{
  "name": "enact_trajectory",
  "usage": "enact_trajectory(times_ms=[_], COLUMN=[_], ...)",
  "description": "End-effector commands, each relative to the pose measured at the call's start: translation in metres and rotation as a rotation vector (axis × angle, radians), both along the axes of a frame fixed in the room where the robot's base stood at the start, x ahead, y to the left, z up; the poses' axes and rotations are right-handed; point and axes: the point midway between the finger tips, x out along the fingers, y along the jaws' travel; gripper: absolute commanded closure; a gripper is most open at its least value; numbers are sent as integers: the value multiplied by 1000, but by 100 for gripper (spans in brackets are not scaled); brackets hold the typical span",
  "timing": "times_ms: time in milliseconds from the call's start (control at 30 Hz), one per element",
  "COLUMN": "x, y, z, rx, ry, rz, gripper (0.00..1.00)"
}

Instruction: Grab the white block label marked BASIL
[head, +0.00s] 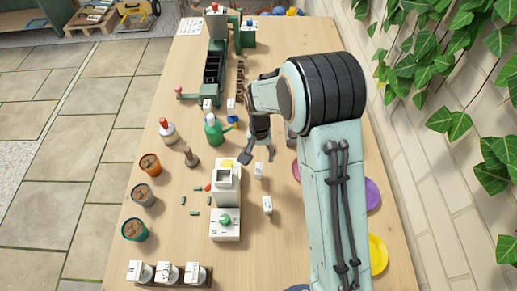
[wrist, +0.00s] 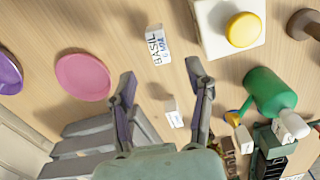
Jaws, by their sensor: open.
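The white block label marked BASIL (wrist: 157,45) lies on the wooden table in the wrist view, its lettering facing the camera. It appears to be the small white block (head: 259,171) just right of the white box with a yellow top in the head view. My gripper (wrist: 160,72) is open and empty; in the wrist view the label shows just beyond and between its two fingertips, apart from both. In the head view my gripper (head: 257,157) hangs close behind the label, partly hidden by my arm.
The white box with its yellow button (wrist: 243,30) stands close beside the label. Another small white block (head: 267,205) lies nearer. A second label block (wrist: 174,113) shows between the fingers. A pink plate (wrist: 83,77) and green watering can (head: 213,131) are nearby.

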Motion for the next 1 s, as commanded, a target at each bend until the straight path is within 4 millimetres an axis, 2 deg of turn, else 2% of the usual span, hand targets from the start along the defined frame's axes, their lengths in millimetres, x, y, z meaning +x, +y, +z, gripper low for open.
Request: enact_trajectory(times_ms=[200, 400, 733, 900, 1000], x=[-2, -1, -1, -1, -1], y=[1, 1, 1, 1, 1], z=[-33, -58, -64, -63, -63], rx=[-1, -1, 0, 0, 0], ry=[5, 3, 0, 0, 1], rz=[4, 4, 4, 3, 3], gripper=[48, 48, 48, 100, 100])
